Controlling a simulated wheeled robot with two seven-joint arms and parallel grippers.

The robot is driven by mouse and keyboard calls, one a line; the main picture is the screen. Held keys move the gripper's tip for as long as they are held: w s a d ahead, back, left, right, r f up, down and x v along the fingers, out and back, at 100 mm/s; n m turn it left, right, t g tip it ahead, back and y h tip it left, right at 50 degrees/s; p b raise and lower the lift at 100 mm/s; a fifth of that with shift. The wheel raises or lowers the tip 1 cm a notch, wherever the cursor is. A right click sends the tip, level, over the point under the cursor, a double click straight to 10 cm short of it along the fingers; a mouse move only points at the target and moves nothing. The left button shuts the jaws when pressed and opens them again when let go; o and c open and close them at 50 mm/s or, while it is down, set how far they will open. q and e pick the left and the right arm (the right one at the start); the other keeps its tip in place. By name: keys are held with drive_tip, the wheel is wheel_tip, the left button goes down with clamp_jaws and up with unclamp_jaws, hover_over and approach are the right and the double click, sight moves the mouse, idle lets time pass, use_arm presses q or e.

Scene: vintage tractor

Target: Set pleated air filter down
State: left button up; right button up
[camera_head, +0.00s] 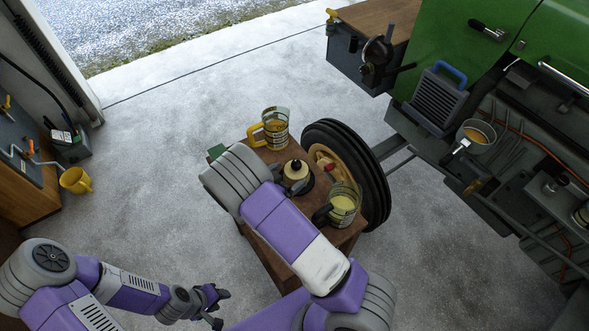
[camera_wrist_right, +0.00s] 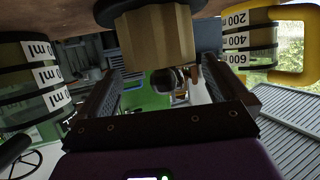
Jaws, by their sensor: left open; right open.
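The pleated air filter (camera_head: 295,172) is a cream cylinder with a dark top and stands on the small wooden table (camera_head: 283,268). In the right wrist view, which is upside down, its tan ribbed body (camera_wrist_right: 155,38) and a dark disc at one end show close ahead. My right gripper (camera_wrist_right: 162,78) is open, with one finger to each side of the filter's line; I cannot tell whether they touch it. In the head view my right arm partly hides this gripper. My left gripper (camera_head: 217,307) is open and empty at lower left, away from the table.
A measuring jug with a yellow handle (camera_head: 279,122) and a dark-handled jug (camera_head: 346,201) flank the filter closely. A wheel (camera_head: 374,185) stands right of the table. The green tractor (camera_head: 455,40) is at right. The floor on the left is mostly clear.

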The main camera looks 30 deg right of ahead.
drive_tip(key=p+v, duration=0.1)
drive_tip(key=v, duration=0.6)
drive_tip(key=shift+d, duration=0.1)
